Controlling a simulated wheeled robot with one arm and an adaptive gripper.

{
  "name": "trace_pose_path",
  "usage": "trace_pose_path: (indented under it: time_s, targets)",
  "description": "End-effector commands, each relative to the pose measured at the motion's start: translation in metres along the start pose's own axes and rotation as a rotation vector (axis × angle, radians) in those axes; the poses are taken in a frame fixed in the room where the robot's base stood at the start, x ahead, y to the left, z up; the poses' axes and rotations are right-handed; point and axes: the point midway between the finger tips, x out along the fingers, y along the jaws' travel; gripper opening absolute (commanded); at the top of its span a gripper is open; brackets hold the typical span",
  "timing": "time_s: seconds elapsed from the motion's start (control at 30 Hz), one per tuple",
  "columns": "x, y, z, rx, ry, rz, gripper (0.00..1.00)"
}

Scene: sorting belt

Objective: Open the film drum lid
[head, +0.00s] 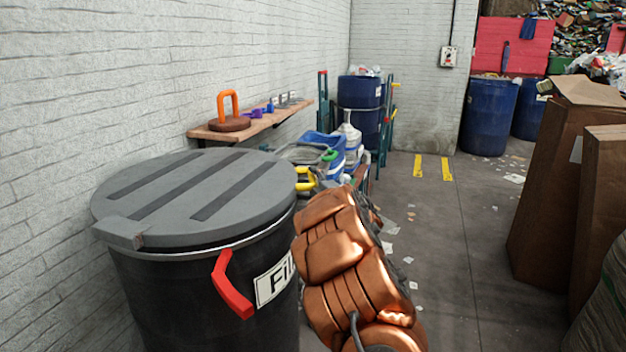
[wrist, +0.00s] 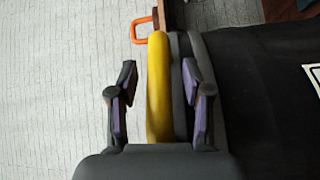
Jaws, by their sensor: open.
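The film drum (head: 180,300) is black and stands at the left, with a label reading "Fil", the rest hidden by my arm. Its grey round lid (head: 165,180) lies flat on top, shut. A yellow handle (head: 305,178) shows at the lid's right edge, partly hidden by my copper arm. In the wrist view the yellow handle (wrist: 157,50) runs between the spread fingers of my gripper (wrist: 158,80). The fingers stand apart on either side of it, with gaps, and the dark lid edge (wrist: 180,45) is beside it. In the head view my gripper is hidden behind the arm.
A red handle (head: 232,285) juts from the drum's side. A wooden shelf (head: 255,123) on the white wall holds an orange-handled tool (head: 228,108). Blue barrels (head: 488,118) stand behind; brown paper bags (head: 545,180) stand at the right. The floor between is mostly clear.

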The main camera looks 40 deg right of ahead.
Motion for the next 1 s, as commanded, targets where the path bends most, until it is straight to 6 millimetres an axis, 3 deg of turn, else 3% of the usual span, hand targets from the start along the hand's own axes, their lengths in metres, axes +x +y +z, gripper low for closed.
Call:
trace_pose_path:
  time_s: [0.37,0.83,1.0]
  targets:
    - [0.0051,0.0012,0.0001,-0.001,0.000,0.002,0.49]
    - [0.0050,0.0009,0.0002,0.000,0.000,0.002,0.00]
    - [0.0050,0.0009,0.0002,0.000,0.000,0.001,0.00]
